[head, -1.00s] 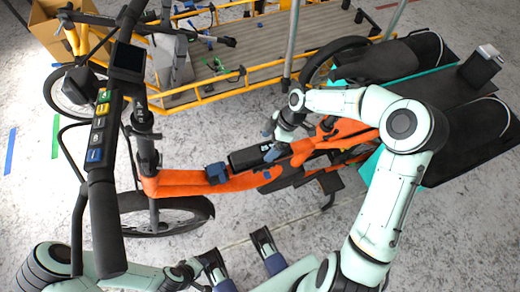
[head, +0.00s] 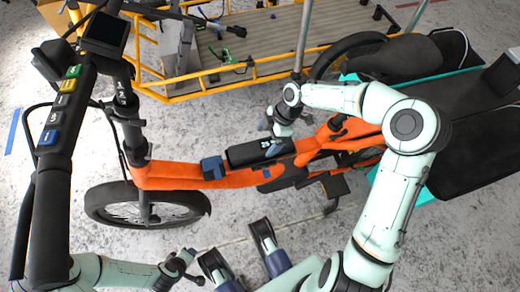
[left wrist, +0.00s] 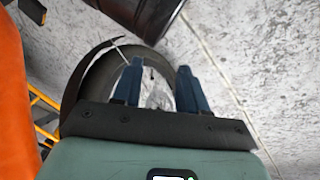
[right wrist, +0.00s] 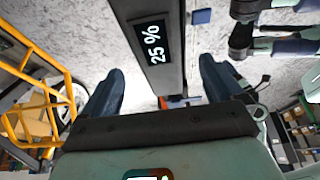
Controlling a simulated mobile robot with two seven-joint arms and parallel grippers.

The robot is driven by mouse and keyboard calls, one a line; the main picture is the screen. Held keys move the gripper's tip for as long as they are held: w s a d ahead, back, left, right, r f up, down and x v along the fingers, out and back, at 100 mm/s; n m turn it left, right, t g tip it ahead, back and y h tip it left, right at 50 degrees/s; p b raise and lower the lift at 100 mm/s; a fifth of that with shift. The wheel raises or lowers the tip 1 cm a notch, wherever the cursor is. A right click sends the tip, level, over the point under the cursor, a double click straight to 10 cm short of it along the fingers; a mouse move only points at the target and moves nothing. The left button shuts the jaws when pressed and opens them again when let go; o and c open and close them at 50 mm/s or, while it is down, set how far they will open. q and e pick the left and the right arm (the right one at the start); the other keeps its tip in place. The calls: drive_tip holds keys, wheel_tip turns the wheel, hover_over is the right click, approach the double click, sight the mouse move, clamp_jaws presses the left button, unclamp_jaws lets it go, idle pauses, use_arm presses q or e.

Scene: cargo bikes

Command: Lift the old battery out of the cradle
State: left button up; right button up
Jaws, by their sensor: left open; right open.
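The old battery (head: 258,152) is a black block lying along the orange frame of the near bike. Its "25 %" display (right wrist: 154,45) shows in the right wrist view. I take its seat on the orange frame to be the cradle; the battery hides most of it. A blue block (head: 212,168) sits by the battery's left end. My right gripper (head: 271,125) is open at the battery's far side; in its wrist view the fingers stand either side of the battery with visible gaps. My left gripper (head: 190,268) is open and empty, low near the front wheel (left wrist: 95,80).
The black handlebar (head: 50,210) stands large at the left. A yellow-framed cargo bike (head: 215,80) with a slatted deck is behind. Black cargo bags (head: 470,140) are at the right. Bare concrete floor lies between the two bikes.

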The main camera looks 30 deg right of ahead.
sight(260, 146)
drive_tip(key=shift+a+f+b, duration=0.2)
drive_tip(key=shift+f+b, duration=0.1)
drive_tip(key=shift+f, duration=0.2)
drive_tip(key=shift+w+a+f+b, duration=0.15)
drive_tip(key=shift+a+f+b, duration=0.15)
drive_tip(key=shift+f, duration=0.2)
drive_tip(key=b+x, duration=0.1)
drive_tip(key=x, duration=0.2)
drive_tip(key=shift+b, duration=0.35)
drive_tip(key=shift+r, duration=0.1)
clamp_jaws()
use_arm(q)
drive_tip(key=shift+g, duration=0.5)
drive_tip(key=s+f, duration=0.1)
drive_tip(key=a+f, duration=0.1)
drive_tip(key=f, duration=0.1)
drive_tip(key=s+f, duration=0.1)
drive_tip(key=shift+s+a+f, duration=0.15)
drive_tip(key=shift+s+f, duration=0.15)
use_arm(e)
drive_tip(key=shift+w+r, duration=0.1)
